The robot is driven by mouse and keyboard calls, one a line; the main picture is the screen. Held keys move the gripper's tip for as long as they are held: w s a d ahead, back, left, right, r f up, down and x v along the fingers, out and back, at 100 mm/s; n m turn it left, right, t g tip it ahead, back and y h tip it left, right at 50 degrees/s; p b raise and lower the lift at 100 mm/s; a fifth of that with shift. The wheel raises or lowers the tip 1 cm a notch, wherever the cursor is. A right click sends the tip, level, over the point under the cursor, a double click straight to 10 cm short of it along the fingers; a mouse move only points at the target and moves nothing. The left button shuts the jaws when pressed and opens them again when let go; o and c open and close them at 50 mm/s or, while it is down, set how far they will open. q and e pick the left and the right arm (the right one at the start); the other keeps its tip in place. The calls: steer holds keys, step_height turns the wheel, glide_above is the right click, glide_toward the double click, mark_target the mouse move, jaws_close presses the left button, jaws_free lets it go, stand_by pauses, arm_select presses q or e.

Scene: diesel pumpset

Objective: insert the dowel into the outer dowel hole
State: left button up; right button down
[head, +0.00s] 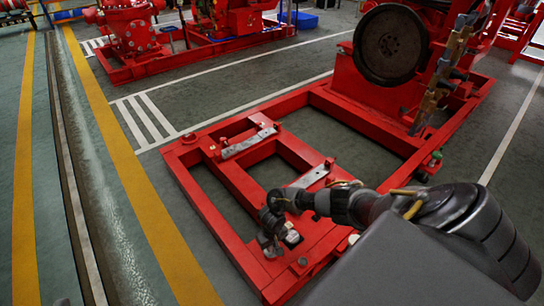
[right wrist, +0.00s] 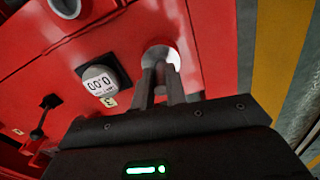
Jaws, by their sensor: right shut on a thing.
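My right gripper (head: 270,232) reaches in from the right and points down at the near corner of the red base frame (head: 225,231). In the right wrist view its two grey fingers (right wrist: 160,72) come close together at the tips. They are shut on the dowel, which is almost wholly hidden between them. My left gripper is not in view.
A small gauge reading 0.00 (right wrist: 100,82) sits on the plate beside the fingers. Grey metal pads (head: 249,142) lie on the frame's rails. A red engine with a dark flywheel (head: 390,45) stands behind. The floor left of the frame is clear.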

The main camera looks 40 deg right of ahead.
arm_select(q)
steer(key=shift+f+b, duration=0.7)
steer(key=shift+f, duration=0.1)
arm_select(e)
steer(key=shift+f, duration=1.35)
steer(key=c, duration=1.3)
jaws_free()
steer(key=shift+c, duration=0.2)
